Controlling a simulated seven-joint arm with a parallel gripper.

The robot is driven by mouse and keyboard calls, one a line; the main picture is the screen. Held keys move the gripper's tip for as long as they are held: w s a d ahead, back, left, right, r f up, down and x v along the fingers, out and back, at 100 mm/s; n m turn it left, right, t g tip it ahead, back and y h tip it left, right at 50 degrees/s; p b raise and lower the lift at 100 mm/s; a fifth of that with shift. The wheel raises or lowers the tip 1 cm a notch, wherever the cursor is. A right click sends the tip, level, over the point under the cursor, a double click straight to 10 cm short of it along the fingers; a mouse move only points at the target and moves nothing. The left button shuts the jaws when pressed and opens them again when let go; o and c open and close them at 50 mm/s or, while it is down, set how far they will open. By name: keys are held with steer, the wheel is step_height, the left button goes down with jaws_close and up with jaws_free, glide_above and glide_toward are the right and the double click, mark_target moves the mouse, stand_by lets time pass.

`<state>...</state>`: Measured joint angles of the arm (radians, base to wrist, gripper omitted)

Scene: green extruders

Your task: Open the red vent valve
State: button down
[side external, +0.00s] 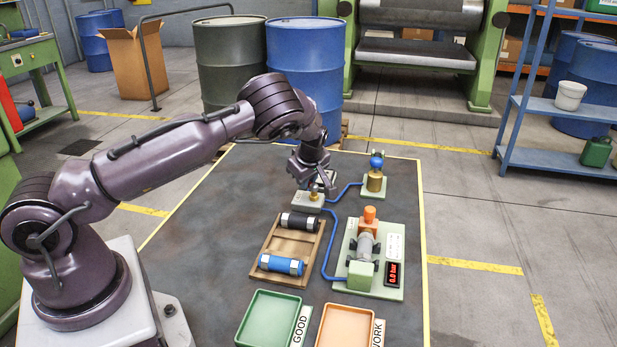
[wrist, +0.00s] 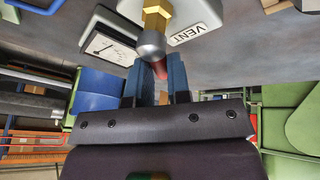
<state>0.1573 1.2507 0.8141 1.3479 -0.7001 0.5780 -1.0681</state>
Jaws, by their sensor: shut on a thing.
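The vent valve has a brass fitting (wrist: 157,20) with a rounded grey end, beside a white VENT label (wrist: 194,33). Its red handle (wrist: 161,73) shows only as a small piece between the blue fingers of my gripper (wrist: 162,76). My gripper is shut on this handle; the fingers and grey end hide most of it. In the side external view, my gripper (side external: 314,184) points down over the grey valve block (side external: 307,204), and its brass part (side external: 314,196) shows just below the fingers. The red handle cannot be made out there.
A blue hose (side external: 328,240) runs from the valve block to a green fixture (side external: 390,228) with a red-digit display (side external: 393,274). A blue-knobbed valve (side external: 376,180) stands behind. A wooden tray (side external: 268,247) holds two cylinders. Green (side external: 243,335) and orange (side external: 325,338) trays lie in front.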

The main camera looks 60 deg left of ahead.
steer(key=n, duration=0.2)
steer(key=n+g, duration=0.1)
steer(key=shift+s+d+n+g, duration=0.2)
steer(key=shift+s+n+g, duration=0.1)
steer(key=shift+s+n, duration=0.1)
steer(key=shift+s+d+n+g, duration=0.15)
steer(key=shift+n+g, duration=0.25)
steer(key=shift+n, duration=0.5)
steer(key=shift+s+d+n+g, duration=0.15)
steer(key=shift+n+g, duration=0.25)
steer(key=shift+n, duration=0.5)
steer(key=c, duration=1.1)
jaws_free()
steer(key=shift+r, duration=0.1)
steer(key=v, duration=1.3)
steer(key=shift+w, duration=0.1)
